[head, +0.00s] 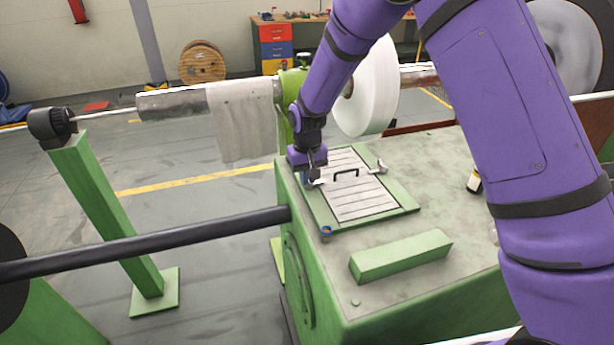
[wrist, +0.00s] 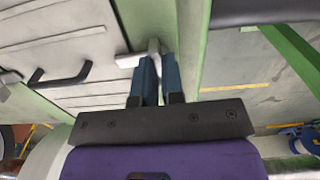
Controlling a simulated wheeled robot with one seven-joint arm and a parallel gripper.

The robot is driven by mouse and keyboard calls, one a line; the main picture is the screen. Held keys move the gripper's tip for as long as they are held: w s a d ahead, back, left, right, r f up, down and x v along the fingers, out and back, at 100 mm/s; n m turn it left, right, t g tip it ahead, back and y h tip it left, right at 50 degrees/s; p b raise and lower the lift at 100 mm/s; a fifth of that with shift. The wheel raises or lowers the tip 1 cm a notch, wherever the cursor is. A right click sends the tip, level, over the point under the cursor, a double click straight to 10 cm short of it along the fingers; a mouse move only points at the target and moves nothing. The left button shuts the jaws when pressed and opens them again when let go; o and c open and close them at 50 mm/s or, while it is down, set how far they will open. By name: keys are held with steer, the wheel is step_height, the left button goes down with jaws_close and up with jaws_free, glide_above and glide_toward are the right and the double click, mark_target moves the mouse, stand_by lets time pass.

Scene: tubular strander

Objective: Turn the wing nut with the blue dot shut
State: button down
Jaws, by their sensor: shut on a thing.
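My gripper (head: 311,178) is at the left edge of the slatted hatch cover (head: 362,205) on the green machine. In the wrist view its two blue fingers (wrist: 158,58) are shut on a pale metal wing nut (wrist: 129,60). One wing of the nut sticks out to the left, over the cover's edge; the part between the fingers is hidden. The nut also shows in the head view (head: 318,182) as a small pale piece below the gripper. I cannot see a blue dot on it. A second pale wing nut (head: 379,167) is at the cover's right edge.
A black handle (head: 346,172) stands up from the cover, close to my gripper. A small blue and brown piece (head: 326,232) is at the near left corner of the hatch frame. A green block (head: 400,256) lies nearer. A grey cloth (head: 240,120) hangs from a shaft to the left.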

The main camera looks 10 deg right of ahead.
steer(key=shift+m, duration=0.3)
steer(key=c, duration=1.2)
jaws_free()
steer(key=shift+c, duration=0.2)
steer(key=shift+r, duration=0.1)
step_height(320, 180, up, 11)
steer(key=shift+d, duration=0.1)
steer(key=s+d+r+m+t, duration=0.1)
steer(key=s+d+r, duration=0.6)
steer(key=r, duration=0.2)
steer(key=s+d+r+t, duration=0.2)
steer(key=s+d+r, duration=0.5)
steer(key=r, duration=0.2)
steer(key=s+d, duration=0.2)
steer(key=s, duration=0.5)
steer(key=s+d+r+t, duration=0.1)
steer(key=s+d, duration=0.2)
steer(key=s, duration=0.4)
steer(key=s+d+r+m+t, duration=0.1)
steer(key=s+d, duration=0.2)
steer(key=s, duration=0.4)
steer(key=shift+d+r, duration=0.25)
